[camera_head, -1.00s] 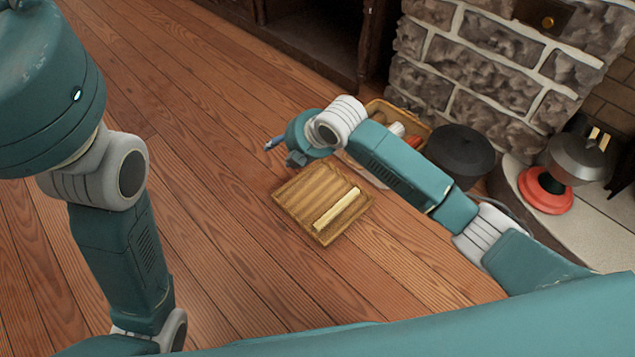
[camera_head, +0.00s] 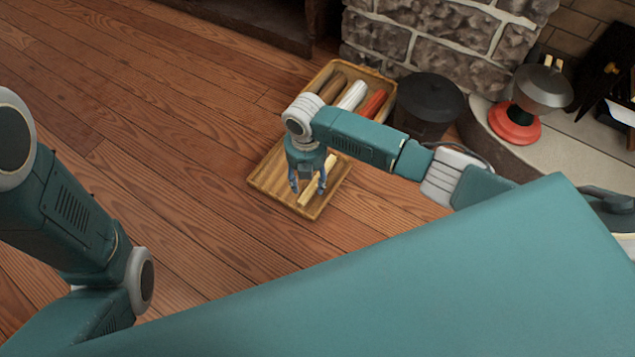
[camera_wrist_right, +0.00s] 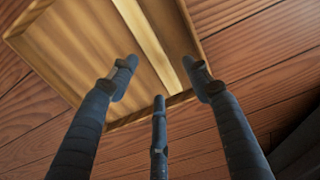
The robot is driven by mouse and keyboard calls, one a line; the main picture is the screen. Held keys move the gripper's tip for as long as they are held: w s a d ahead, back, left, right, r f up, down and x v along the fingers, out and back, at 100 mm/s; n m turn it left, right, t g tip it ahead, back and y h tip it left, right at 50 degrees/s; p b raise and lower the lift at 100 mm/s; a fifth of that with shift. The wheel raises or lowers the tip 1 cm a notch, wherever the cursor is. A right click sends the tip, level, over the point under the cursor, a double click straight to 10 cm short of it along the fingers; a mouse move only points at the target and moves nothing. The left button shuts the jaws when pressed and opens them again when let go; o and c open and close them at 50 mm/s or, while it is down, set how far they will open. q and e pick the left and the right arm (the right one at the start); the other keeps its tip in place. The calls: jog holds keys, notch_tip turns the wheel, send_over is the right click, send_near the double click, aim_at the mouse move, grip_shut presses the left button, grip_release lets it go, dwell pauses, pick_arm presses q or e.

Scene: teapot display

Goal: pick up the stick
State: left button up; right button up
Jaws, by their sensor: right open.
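The stick (camera_head: 311,192) is a pale yellow wooden bar lying in a shallow wooden tray (camera_head: 263,183) on the floor. My right gripper (camera_head: 308,191) is over the tray in the head view, fingers pointing down, and partly hides the stick. In the right wrist view the stick (camera_wrist_right: 150,45) runs lengthwise in the tray (camera_wrist_right: 60,85), ahead of my open fingers (camera_wrist_right: 160,80). The fingers are apart with nothing between them. I cannot tell the exact height above the stick. My left gripper is out of the head view; only my left arm shows.
A second wooden tray (camera_head: 322,76) behind holds several coloured sticks, including a white one (camera_head: 352,96) and a red one (camera_head: 373,104). A dark pot (camera_head: 430,100) stands beside it, near the stone fireplace (camera_head: 430,40). The plank floor to the left is clear.

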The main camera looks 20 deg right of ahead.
aim_at(307, 189)
jog(key=f+b, duration=0.2)
jog(key=f, duration=0.1)
jog(key=shift+a+f, duration=0.2)
jog(key=shift+f, duration=0.1)
jog(key=shift+r, duration=0.1)
jog(key=c, duration=1.2)
